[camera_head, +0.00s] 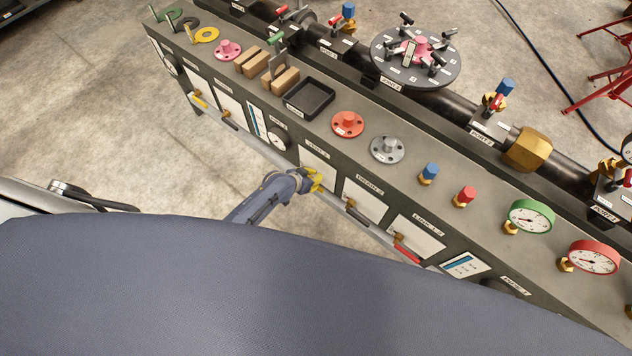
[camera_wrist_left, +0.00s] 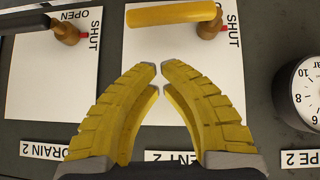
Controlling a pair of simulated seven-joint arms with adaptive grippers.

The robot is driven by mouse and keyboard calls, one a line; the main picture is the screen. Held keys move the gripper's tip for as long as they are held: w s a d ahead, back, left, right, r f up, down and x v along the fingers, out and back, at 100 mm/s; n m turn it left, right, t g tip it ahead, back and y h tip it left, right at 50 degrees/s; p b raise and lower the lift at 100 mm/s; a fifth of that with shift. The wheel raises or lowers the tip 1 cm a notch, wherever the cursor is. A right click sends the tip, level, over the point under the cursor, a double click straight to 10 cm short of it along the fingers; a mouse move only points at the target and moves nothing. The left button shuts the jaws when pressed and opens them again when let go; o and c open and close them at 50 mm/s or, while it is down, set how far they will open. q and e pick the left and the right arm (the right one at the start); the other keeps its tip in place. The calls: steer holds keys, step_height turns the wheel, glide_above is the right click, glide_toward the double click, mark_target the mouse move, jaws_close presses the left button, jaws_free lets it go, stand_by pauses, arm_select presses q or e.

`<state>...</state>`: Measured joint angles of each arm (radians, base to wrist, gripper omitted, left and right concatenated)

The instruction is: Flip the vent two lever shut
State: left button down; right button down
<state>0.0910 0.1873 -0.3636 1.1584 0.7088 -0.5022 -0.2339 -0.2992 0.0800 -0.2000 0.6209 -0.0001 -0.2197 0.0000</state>
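The vent two lever (camera_wrist_left: 170,14) is a yellow handle on a brass pivot (camera_wrist_left: 210,26) at the top of the left wrist view. It points left from the pivot, across the picture. The word SHUT and a red mark show right of the pivot; no OPEN word shows on this plate. My left gripper (camera_wrist_left: 159,68) has yellow ridged fingers, with tips nearly together and nothing between them. The tips are below the handle in that view, apart from it in the picture. In the head view my left gripper (camera_head: 315,180) is at the panel front below the vent two label. My right gripper is not in view.
A drain two plate with its own lever (camera_wrist_left: 20,20) is left of the vent plate in the wrist view; a gauge (camera_wrist_left: 308,85) is at right. In the head view, a red lever (camera_head: 406,255) is farther right. The bench top holds a black tray (camera_head: 308,98) and flanges.

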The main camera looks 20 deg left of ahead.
arm_select(q)
steer(key=shift+w+d+f, duration=0.1)
steer(key=shift+d+f, duration=0.05)
steer(key=shift+f, duration=0.95)
steer(key=shift+w+d+f, duration=0.1)
steer(key=shift+f, duration=0.95)
steer(key=shift+s, duration=0.1)
steer(key=shift+f, duration=0.1)
